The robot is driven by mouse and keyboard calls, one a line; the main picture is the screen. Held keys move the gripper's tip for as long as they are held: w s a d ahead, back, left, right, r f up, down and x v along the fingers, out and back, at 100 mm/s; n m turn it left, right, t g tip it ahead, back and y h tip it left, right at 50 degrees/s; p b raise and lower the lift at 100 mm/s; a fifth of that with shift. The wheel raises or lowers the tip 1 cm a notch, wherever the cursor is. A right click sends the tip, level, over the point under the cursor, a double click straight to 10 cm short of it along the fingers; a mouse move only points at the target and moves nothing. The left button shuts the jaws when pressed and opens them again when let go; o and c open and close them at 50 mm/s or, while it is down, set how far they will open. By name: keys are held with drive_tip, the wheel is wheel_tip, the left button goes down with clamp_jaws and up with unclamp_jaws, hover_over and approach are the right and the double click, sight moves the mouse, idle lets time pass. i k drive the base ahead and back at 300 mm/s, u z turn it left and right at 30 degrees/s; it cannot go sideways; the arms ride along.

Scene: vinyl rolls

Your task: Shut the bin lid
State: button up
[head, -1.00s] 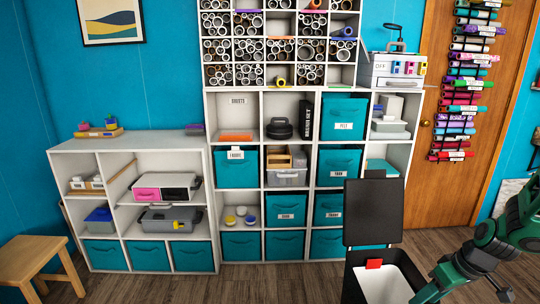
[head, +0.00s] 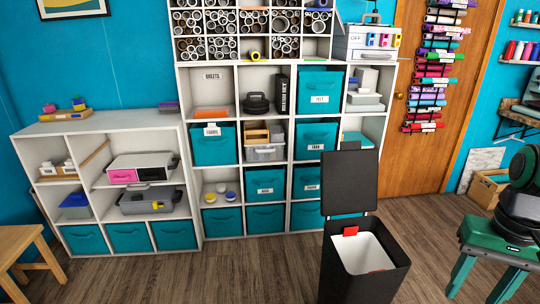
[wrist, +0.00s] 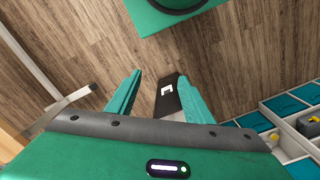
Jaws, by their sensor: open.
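The black bin (head: 338,270) stands on the floor right of the picture's middle in the head view, with a white inner liner (head: 368,254). Its black lid (head: 350,182) is open and stands upright at the back. A red piece (head: 350,231) is at the rim below the lid. My gripper (head: 484,287) is at the lower right, to the right of the bin and apart from it, with its green fingers pointing down. In the wrist view my gripper (wrist: 160,75) is open. A dark piece with a white mark shows beyond the fingers; I cannot tell what it is.
A white shelf unit (head: 185,200) with teal boxes stands behind the bin. A wooden stool (head: 22,245) is at the far left. The wooden floor (head: 225,280) left of the bin is clear. A wooden crate (head: 489,189) stands by the right wall.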

sight(349, 174)
drive_tip(key=z, duration=0.15)
drive_tip(key=k, duration=0.9)
drive_tip(key=u, duration=0.2)
drive_tip(key=i, duration=1.5)
drive_tip(key=z, duration=0.5)
